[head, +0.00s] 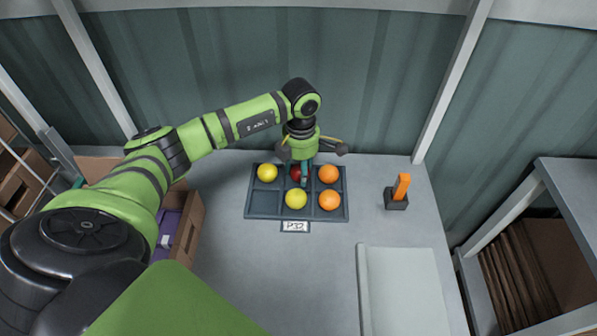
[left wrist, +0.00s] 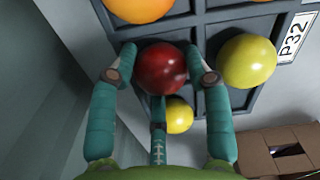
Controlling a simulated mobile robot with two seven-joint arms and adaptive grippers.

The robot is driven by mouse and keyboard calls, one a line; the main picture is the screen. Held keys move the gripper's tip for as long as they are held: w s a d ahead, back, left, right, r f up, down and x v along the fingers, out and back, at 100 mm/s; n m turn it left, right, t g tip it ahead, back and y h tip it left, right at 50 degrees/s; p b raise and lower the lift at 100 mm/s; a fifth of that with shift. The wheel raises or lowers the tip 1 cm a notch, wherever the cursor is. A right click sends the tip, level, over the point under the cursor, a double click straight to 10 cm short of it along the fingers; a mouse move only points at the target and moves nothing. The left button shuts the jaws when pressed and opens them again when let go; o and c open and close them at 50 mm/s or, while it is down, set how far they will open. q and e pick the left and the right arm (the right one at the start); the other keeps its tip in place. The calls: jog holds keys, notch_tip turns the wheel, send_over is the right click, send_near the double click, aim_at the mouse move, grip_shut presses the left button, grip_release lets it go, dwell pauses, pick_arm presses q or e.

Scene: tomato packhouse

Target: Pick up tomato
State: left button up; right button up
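A dark red tomato (head: 296,173) sits in the back middle compartment of a grey tray (head: 267,213), partly hidden by my left gripper (head: 302,180) in the head view. In the left wrist view the tomato (left wrist: 161,68) lies between the teal fingers of the left gripper (left wrist: 162,75). Two fingers stand on either side of it with small gaps, and the third is at its near edge. The fingers look spread; contact cannot be made out. The right gripper is out of view.
The tray also holds yellow tomatoes (head: 267,173) (head: 296,199) and orange ones (head: 328,174) (head: 329,200); its front left compartment is empty. A label P32 (head: 295,227) is in front. An orange-handled item in a dark holder (head: 397,200) stands right. A cardboard box (head: 190,225) is left.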

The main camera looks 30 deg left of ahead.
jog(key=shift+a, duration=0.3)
